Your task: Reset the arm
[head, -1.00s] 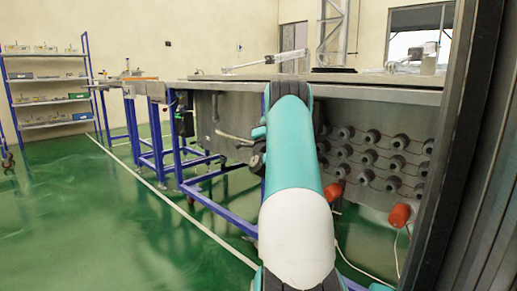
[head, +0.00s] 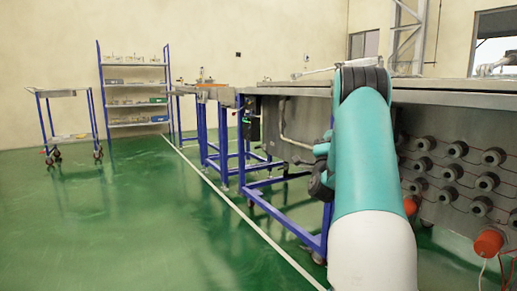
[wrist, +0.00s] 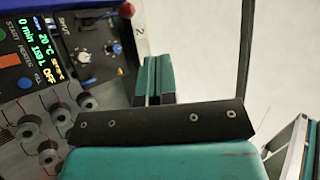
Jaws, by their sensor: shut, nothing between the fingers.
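My gripper (wrist: 153,80) shows in the wrist view as two teal fingers pressed together with nothing between them. A dark bar with several screw holes lies just below the fingers. In the head view my teal and white arm rises from the bottom right, in front of the steel machine bench (head: 445,97). My gripper cannot be made out in the head view. In the wrist view a control panel (wrist: 35,50) with a lit display and knobs is at the upper left, apart from the fingers.
Blue-framed tables (head: 225,135) run back from the bench. A shelf rack (head: 136,90) and a wheeled trolley (head: 68,115) stand at the far left. An orange-red part (head: 489,242) sits low on the bench front. The green floor (head: 130,220) at left is clear.

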